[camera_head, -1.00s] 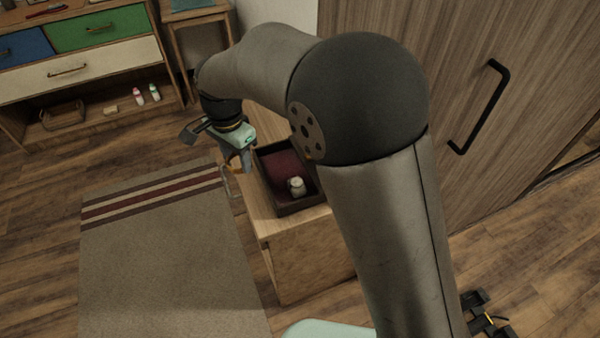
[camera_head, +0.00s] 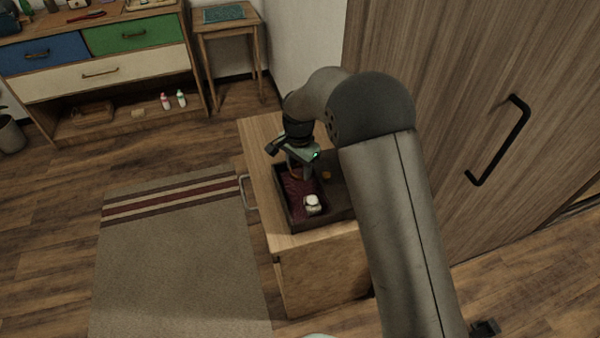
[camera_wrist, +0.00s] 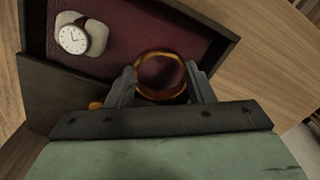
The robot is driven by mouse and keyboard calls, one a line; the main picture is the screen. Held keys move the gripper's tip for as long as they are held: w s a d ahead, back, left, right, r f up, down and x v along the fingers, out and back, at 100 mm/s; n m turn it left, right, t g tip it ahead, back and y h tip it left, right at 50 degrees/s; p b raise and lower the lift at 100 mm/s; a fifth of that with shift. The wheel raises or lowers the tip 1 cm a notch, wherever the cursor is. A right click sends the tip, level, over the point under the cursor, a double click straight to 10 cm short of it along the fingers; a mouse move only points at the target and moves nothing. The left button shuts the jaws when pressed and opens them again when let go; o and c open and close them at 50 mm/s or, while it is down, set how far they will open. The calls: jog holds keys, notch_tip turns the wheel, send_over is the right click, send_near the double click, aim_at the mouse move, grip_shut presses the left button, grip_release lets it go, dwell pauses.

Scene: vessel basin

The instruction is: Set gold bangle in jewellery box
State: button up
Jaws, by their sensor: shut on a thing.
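A gold bangle (camera_wrist: 160,58) shows in the wrist view as an amber-gold ring between the two fingers of my gripper (camera_wrist: 161,87), which is shut on it. The dark jewellery box (camera_head: 287,209) stands on a wooden cabinet and has a dark red lining (camera_wrist: 115,35). In the head view my gripper (camera_head: 302,172) is over the left, red-lined part of the box, with the bangle mostly hidden by the gripper. I cannot tell whether the bangle touches the lining.
A watch on a pale cushion (camera_wrist: 74,38) lies in the red-lined part, also seen in the head view (camera_head: 312,203). A small orange-gold thing (camera_head: 326,175) is in the box's right part. The wooden cabinet top (camera_head: 262,150) is clear behind the box.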

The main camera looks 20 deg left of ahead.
aim_at(300, 182)
jog(key=shift+w+d+f, duration=0.1)
jog(key=shift+w+f, duration=0.1)
jog(key=shift+f, duration=1.55)
jog(key=shift+f, duration=0.2)
jog(key=o, duration=1)
jog(key=shift+c, duration=0.2)
jog(key=shift+r, duration=0.1)
